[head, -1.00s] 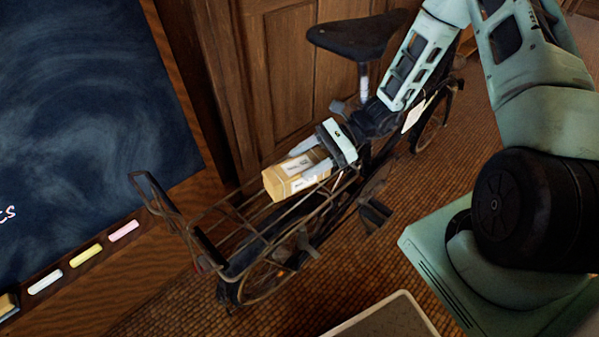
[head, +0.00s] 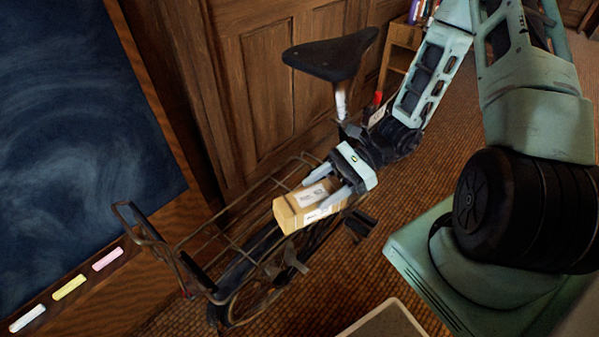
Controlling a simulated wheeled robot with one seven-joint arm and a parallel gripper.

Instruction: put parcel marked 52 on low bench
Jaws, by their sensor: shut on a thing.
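A small brown cardboard parcel (head: 297,213) with white labels is in the head view, near the middle. Its label print is too small to read, so I cannot tell its number. My gripper (head: 325,192) is shut on the parcel, one finger on each side. The parcel is over the right side of the bicycle's rear rack (head: 215,236), and appears held above it. I cannot make out a low bench for certain.
The bicycle, with its black saddle (head: 332,55), stands beside a wood-panelled wall (head: 265,85). A chalkboard (head: 80,120) with chalk sticks (head: 69,287) is at left. A pale-rimmed flat surface (head: 385,322) shows at the bottom edge.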

